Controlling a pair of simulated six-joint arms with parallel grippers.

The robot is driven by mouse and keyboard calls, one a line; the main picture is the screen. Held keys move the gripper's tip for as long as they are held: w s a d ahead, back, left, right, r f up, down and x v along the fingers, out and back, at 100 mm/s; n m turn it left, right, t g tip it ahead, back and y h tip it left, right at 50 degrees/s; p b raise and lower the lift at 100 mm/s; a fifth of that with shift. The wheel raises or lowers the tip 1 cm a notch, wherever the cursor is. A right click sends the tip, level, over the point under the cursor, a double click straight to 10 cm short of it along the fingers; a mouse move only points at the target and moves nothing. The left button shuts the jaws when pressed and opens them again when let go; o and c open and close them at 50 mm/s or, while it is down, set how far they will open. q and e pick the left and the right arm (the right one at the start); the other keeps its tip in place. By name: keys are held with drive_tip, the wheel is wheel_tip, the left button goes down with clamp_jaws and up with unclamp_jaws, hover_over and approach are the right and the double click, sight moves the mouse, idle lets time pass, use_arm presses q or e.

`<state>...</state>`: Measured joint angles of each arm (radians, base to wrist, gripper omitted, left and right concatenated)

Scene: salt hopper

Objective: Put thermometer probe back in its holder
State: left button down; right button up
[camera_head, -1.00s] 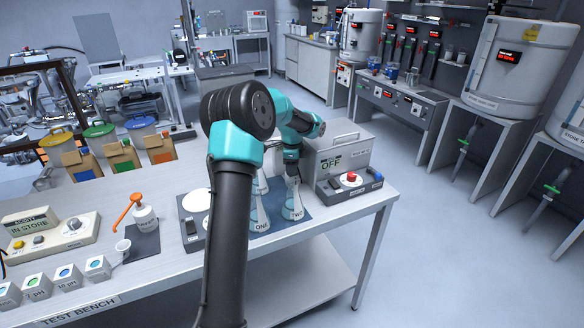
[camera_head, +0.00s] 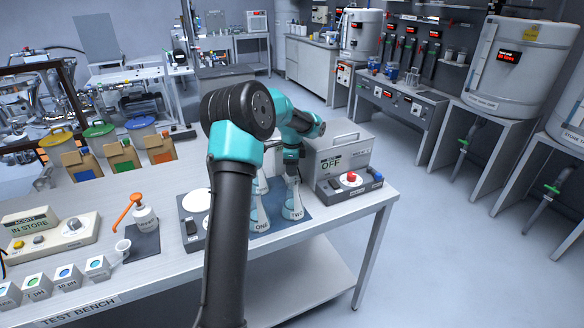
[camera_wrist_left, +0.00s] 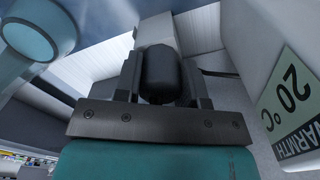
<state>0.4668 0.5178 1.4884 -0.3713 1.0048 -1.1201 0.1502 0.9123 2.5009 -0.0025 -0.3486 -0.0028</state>
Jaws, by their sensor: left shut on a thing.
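My left gripper (camera_head: 292,176) is above the flask marked TWO (camera_head: 293,211), beside the grey warmth box (camera_head: 338,158). In the left wrist view the left gripper (camera_wrist_left: 160,85) is shut on a dark, rounded thing (camera_wrist_left: 161,74), which looks like the thermometer probe's handle. The probe's lower part is hidden, so I cannot tell whether its tip is in the flask. The warmth box's display (camera_wrist_left: 294,105) reads 20 °C at the right of the wrist view. I cannot make out the probe's holder for certain. My right gripper is not in view.
The flask marked ONE (camera_head: 259,218) stands close left of TWO, on a dark mat. A base with a red button (camera_head: 351,177) lies before the warmth box. The bench's right front corner is clear.

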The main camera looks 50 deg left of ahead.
use_arm(q)
drive_tip(key=shift+c, duration=0.8)
unclamp_jaws()
drive_tip(key=shift+r, duration=0.15)
drive_tip(key=shift+r, duration=2.85)
drive_tip(key=shift+r, duration=0.1)
wheel_tip(320, 180, up, 17)
drive_tip(key=shift+r, duration=0.15)
